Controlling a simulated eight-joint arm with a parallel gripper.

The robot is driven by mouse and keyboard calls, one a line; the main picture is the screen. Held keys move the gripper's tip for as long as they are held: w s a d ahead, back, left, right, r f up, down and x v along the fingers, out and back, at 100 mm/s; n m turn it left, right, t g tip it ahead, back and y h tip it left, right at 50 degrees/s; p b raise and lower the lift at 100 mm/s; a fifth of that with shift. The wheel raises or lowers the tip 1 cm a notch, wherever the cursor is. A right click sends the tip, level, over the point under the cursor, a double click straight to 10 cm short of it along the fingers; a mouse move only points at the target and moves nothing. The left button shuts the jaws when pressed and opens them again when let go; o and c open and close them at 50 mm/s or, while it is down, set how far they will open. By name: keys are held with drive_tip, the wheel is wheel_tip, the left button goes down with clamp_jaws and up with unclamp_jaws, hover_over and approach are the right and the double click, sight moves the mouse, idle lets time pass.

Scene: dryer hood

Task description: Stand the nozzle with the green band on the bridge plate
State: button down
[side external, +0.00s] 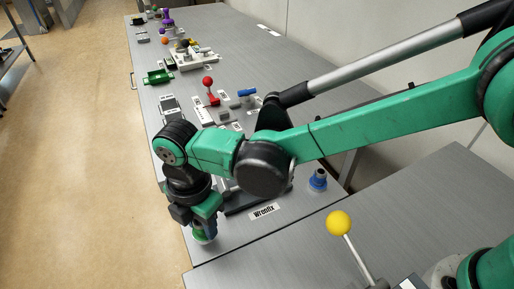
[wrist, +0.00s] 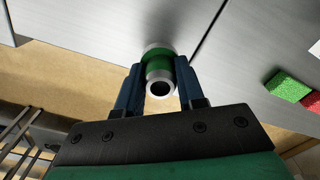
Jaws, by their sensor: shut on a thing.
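The nozzle with the green band (wrist: 158,62) is gripped between the two blue fingers of my gripper (wrist: 159,70). In the wrist view its pale end with a dark round opening points toward the camera. In the side external view my gripper (side external: 206,222) points down near the left edge of the front table part, with the green-banded nozzle (side external: 203,238) at its tips. I cannot tell whether the nozzle touches the table. I cannot pick out the bridge plate for sure; my arm hides part of the table.
A blue-banded nozzle (side external: 318,180) stands right of my arm. A dark base with a white label (side external: 263,211) lies partly behind my arm. A red-knobbed lever (side external: 208,83) and a green tray (side external: 158,77) are farther back. A yellow-knobbed lever (side external: 339,222) is in front.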

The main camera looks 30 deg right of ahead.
drive_tip(key=shift+f, duration=0.85)
drive_tip(key=shift+f, duration=0.15)
drive_tip(key=c, duration=0.5)
unclamp_jaws()
drive_tip(key=shift+c, duration=0.2)
